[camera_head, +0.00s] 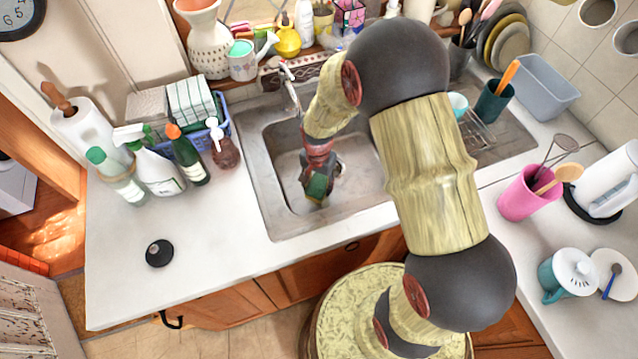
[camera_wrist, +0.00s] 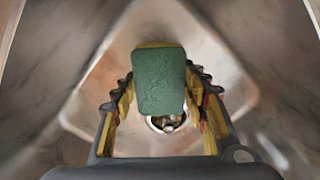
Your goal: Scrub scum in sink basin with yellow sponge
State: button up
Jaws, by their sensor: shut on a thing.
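The sponge (camera_wrist: 160,82) shows its green face and a thin yellow edge in the wrist view. My gripper (camera_wrist: 162,88) is shut on it, with a finger along each side. In the head view my gripper (camera_head: 318,180) points down inside the sink basin (camera_head: 285,195), with the green of the sponge (camera_head: 317,187) at its tip. The round drain (camera_wrist: 166,122) lies beyond the sponge, partly covered by it. I cannot tell whether the sponge touches the basin floor. I cannot make out any scum in the basin; my arm hides its right part.
A faucet (camera_head: 289,85) stands at the basin's back left. Spray and soap bottles (camera_head: 155,165) crowd the left counter by a blue basket (camera_head: 218,118). A black round object (camera_head: 159,253) lies in front. A pink cup (camera_head: 524,193) stands on the right. The front-left counter is mostly clear.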

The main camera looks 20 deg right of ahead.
jog(key=shift+f+b, duration=2.3)
jog(key=shift+f, duration=0.8)
jog(key=shift+f+b, duration=0.3)
jog(key=shift+f, duration=0.3)
jog(key=shift+d, duration=0.1)
jog(key=shift+d, duration=0.45)
jog(key=shift+s+a+f, duration=0.1)
jog(key=shift+a+f, duration=0.05)
jog(key=shift+a, duration=0.9)
jog(key=shift+d, duration=0.1)
